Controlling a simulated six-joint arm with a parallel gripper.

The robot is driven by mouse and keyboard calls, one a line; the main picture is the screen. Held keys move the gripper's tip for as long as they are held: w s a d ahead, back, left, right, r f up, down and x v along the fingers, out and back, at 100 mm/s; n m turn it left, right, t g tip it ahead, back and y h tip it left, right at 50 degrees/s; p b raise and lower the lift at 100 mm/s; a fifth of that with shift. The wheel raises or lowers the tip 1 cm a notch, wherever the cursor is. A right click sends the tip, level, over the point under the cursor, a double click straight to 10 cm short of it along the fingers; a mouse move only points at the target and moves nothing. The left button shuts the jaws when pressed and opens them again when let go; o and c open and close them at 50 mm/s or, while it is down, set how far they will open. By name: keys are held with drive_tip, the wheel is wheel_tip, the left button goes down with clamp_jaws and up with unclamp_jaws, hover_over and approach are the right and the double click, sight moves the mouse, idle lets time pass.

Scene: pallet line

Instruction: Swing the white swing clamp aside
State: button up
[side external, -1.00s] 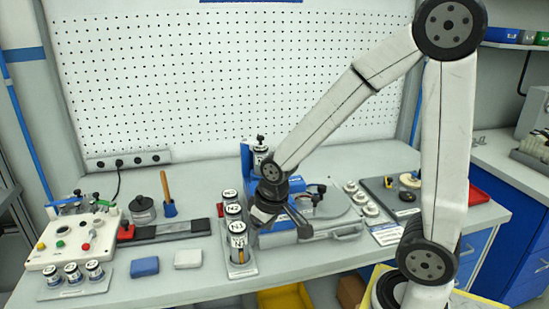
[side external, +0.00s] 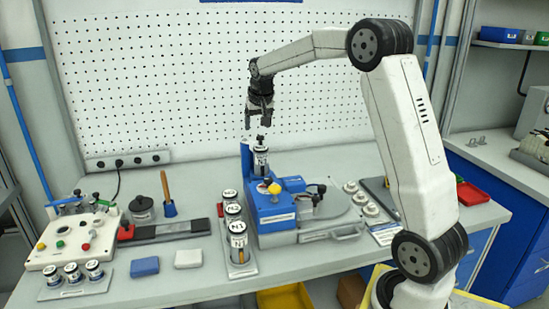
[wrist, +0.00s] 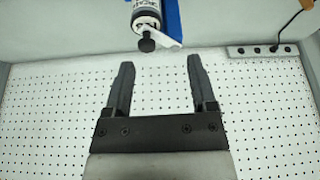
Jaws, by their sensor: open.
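The white swing clamp (wrist: 166,43) shows in the wrist view as a short white piece with a black knob (wrist: 148,46). It lies by the end of a labelled canister (wrist: 146,18), beside a blue post (wrist: 173,20). In the side view, the black knob (side external: 260,138) stands above the canister (side external: 261,160) in the blue fixture (side external: 268,206); the clamp's arm is too small to make out there. My gripper (side external: 259,121) is above the knob, pointing down, apart from it. In the wrist view, the open, empty fingers (wrist: 158,65) have the knob just beyond their tips.
A rack of canisters (side external: 237,240) stands left of the fixture. A yellow knob (side external: 274,187) sits on the fixture's front. A grey machine plate (side external: 335,222) lies to the right. The pegboard (side external: 180,70) is behind. A control box (side external: 70,240) is far left.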

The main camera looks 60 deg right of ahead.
sight(261, 136)
drive_tip(key=d, duration=0.1)
drive_tip(key=d+r, duration=0.1)
drive_tip(key=d, duration=0.1)
drive_tip(key=shift+w+r+m, duration=0.1)
drive_tip(key=shift+r+m, duration=0.15)
drive_tip(key=shift+m, duration=0.15)
drive_tip(key=shift+f, duration=0.1)
drive_tip(key=shift+x, duration=3.8)
clamp_jaws()
